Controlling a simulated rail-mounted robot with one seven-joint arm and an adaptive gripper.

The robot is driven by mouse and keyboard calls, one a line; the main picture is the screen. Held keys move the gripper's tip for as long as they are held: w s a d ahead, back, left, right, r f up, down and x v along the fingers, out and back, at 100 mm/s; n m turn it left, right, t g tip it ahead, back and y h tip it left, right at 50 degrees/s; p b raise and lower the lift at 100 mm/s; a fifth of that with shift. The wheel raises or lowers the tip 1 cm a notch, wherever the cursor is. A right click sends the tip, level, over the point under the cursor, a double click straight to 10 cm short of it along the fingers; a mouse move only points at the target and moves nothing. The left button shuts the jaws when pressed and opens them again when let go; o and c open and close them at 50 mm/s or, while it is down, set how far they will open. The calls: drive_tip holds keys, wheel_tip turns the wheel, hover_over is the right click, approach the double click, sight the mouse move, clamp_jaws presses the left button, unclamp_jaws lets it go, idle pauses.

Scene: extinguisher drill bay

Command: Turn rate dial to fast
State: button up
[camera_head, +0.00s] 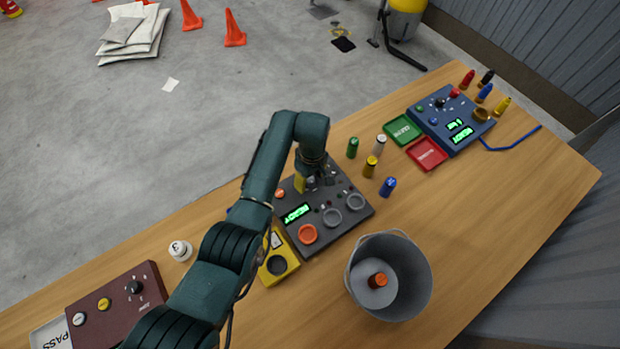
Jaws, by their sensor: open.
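My gripper (314,181) is over the upper part of the dark grey panel (345,219); its fingers are small and partly hidden by my wrist. It is open. The grey panel has a green lit display (296,213), an orange ring (307,234) and grey round parts beside it. A black knob (134,287) with small marks around it sits on the maroon panel at the lower left. The blue panel at the upper right also carries small knobs. No label reading rate or fast is legible, so I cannot tell which knob is the rate dial.
A grey bucket (414,292) holding an orange-topped item stands right of the grey panel. A yellow box (277,266) adjoins its lower left. Small coloured bottles, green (403,130) and red (427,154) trays and the blue panel (443,116) occupy the upper right. Bare table lies right of the bucket.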

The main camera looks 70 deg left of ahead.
clamp_jaws()
drive_tip(key=shift+r+m+p, duration=0.1)
drive_tip(key=shift+m+p, duration=0.25)
drive_tip(key=shift+m, duration=0.05)
drive_tip(key=m+p, duration=0.2)
drive_tip(key=m, duration=0.2)
drive_tip(key=shift+m+p, duration=0.3)
drive_tip(key=m+p, duration=0.1)
drive_tip(key=m, duration=0.2)
drive_tip(key=shift+m+y+p, duration=0.3)
drive_tip(key=shift+m+p, duration=0.25)
drive_tip(key=shift+m, duration=1.15)
